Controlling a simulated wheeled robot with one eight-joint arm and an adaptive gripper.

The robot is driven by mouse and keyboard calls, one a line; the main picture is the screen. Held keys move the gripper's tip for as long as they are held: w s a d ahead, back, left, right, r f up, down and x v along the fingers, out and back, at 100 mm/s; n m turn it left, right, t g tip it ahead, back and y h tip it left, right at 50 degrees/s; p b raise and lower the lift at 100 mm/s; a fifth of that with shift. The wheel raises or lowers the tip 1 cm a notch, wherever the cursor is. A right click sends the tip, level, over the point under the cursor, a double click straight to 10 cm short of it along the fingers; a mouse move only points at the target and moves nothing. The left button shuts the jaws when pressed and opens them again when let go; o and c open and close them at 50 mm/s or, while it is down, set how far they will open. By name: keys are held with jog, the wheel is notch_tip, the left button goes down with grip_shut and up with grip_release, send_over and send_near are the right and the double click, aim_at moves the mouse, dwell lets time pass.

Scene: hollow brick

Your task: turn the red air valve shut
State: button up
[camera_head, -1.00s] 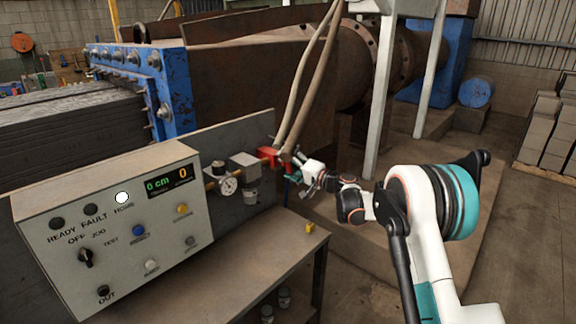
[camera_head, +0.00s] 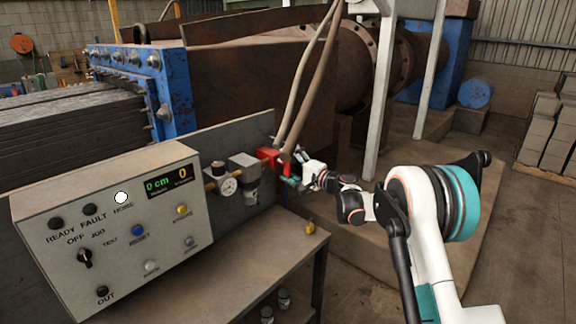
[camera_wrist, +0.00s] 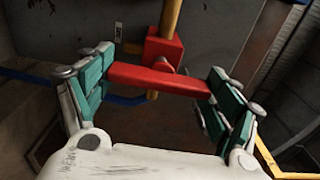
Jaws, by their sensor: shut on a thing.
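The red air valve (camera_head: 267,154) sits on the brass pipe line to the right of the gauge in the head view. In the wrist view its red body (camera_wrist: 164,48) is on the yellow pipe, and its red handle (camera_wrist: 160,80) lies crosswise to that pipe. My gripper (camera_wrist: 160,88) has its teal fingers at the two ends of the handle, shut on it. In the head view my gripper (camera_head: 291,177) is at the valve, small and partly merged with it, so the contact is clearer in the wrist view.
A control box (camera_head: 115,225) with buttons and a display stands on the bench (camera_head: 275,255) at the left. A pressure gauge (camera_head: 228,186) is left of the valve. Hoses (camera_head: 308,85) hang just above it. A pale post (camera_head: 380,95) stands behind my arm.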

jog(key=o, duration=1)
jog(key=v, duration=1.2)
